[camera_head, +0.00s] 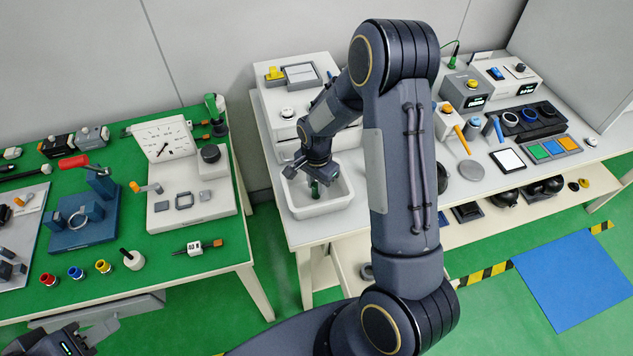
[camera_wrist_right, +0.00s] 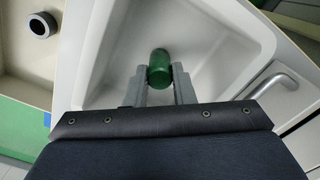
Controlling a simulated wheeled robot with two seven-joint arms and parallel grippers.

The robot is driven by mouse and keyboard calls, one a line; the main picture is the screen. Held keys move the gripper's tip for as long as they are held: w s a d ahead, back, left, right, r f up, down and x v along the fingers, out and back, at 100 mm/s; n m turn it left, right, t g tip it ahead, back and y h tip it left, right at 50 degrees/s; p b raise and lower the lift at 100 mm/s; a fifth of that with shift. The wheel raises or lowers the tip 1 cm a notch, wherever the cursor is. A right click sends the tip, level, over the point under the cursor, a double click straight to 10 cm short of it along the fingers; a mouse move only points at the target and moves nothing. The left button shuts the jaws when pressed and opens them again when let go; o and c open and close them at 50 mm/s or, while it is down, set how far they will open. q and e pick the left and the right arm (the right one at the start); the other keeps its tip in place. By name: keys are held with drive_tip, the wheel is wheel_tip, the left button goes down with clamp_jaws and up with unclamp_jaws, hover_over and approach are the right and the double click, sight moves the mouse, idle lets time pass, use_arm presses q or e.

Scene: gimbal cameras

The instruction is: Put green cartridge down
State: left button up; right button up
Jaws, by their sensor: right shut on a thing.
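The green cartridge (camera_wrist_right: 160,66) is between the two fingers of my right gripper (camera_wrist_right: 160,80), which is shut on it. In the head view, my right gripper (camera_head: 315,180) points down into a white basin (camera_head: 322,207) at the left end of the white bench. The cartridge (camera_head: 315,189) shows there as a small green piece below the fingers, inside the basin's outline. I cannot tell whether it touches the basin floor. My left gripper (camera_head: 68,344) is partly in view at the bottom left, away from the basin; its jaws are not clear.
A grey bent handle (camera_wrist_right: 272,82) is at the right of the basin in the wrist view. A white box (camera_head: 284,112) stands behind the basin. The green table (camera_head: 130,262) at left holds several tools. My right arm hides part of the bench.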

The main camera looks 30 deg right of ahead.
sight(316, 184)
drive_tip(key=o, duration=0.9)
drive_tip(key=shift+f, duration=0.1)
drive_tip(key=shift+o, duration=0.2)
drive_tip(key=s+a+r+n+t+y+b, duration=0.1)
drive_tip(key=s+r+n, duration=0.15)
drive_tip(key=r, duration=0.65)
drive_tip(key=s+r+n+t+y, duration=0.1)
drive_tip(key=s+r, duration=0.2)
drive_tip(key=r, duration=0.6)
drive_tip(key=s+a+r+n+t, duration=0.1)
drive_tip(key=s+a+n, duration=0.1)
drive_tip(key=s, duration=0.3)
drive_tip(key=s+a+r+n+t+y, duration=0.1)
drive_tip(key=s+a+r+n, duration=0.1)
drive_tip(key=s+n, duration=0.2)
drive_tip(key=s+a+r+n+t, duration=0.1)
drive_tip(key=s+a+n, duration=0.1)
drive_tip(key=s, duration=0.5)
drive_tip(key=shift+s+a+r+n+t+y, duration=0.25)
drive_tip(key=shift+s+n+t+y, duration=0.1)
drive_tip(key=shift+n+y, duration=0.1)
